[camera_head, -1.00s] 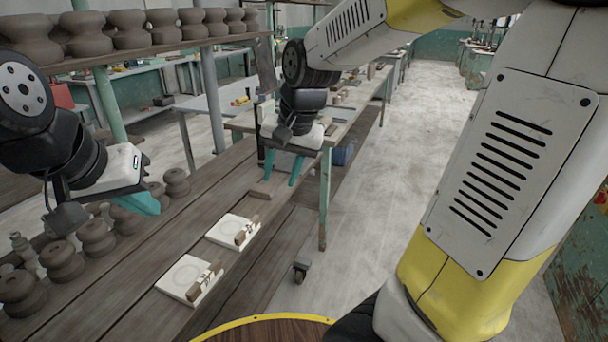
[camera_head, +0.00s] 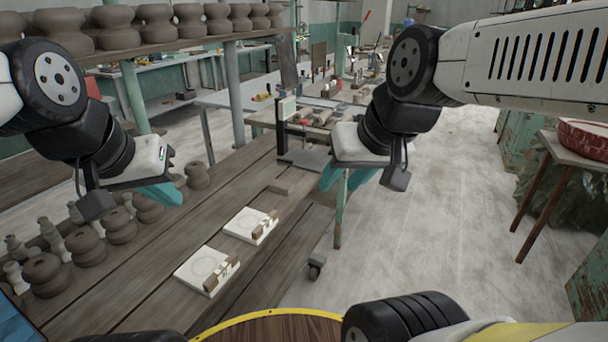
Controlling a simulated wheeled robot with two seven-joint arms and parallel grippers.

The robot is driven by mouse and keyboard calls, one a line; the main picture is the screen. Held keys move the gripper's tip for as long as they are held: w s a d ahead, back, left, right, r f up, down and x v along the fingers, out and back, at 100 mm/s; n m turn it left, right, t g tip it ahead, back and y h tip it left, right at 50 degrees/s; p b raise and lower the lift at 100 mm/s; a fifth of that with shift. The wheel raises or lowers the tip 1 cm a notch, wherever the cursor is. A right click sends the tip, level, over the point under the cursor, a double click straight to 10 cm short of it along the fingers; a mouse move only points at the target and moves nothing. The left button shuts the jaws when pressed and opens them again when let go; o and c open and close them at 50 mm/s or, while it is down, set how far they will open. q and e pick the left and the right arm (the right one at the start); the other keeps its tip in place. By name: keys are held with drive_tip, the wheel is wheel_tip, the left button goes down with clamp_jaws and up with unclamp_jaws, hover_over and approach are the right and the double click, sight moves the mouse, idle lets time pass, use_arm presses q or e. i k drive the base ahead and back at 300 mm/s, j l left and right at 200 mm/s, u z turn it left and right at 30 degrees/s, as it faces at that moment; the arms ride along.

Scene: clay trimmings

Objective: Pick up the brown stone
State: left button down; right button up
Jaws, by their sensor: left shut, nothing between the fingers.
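Two white square slabs, a nearer one (camera_head: 190,272) and a farther one (camera_head: 238,222), lie on the wooden table. A small brown block (camera_head: 222,271) is on the nearer slab and another brown block (camera_head: 265,226) is on the farther one. I cannot tell which is the brown stone. My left gripper (camera_head: 165,193) is shut and empty, above the pots at the table's left. My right gripper (camera_head: 343,180) is open and empty, right of the flat piece and apart from it.
Several dark clay pots (camera_head: 120,226) stand along the table's left side. A shelf (camera_head: 180,52) with more pots is behind. A scale-like device (camera_head: 290,135) stands beyond the slabs. A red bowl (camera_head: 585,138) sits on a stool at right. The floor (camera_head: 450,200) is clear.

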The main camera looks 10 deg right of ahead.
sight(282, 187)
drive_tip(key=i+l+u, duration=0.3)
drive_tip(key=l+u, duration=0.25)
drive_tip(key=l, duration=0.15)
drive_tip(key=i+l+u, duration=0.15)
drive_tip(key=l+u, duration=0.15)
drive_tip(key=i+l+u, duration=0.1)
drive_tip(key=l+u, duration=0.2)
drive_tip(key=l, duration=0.25)
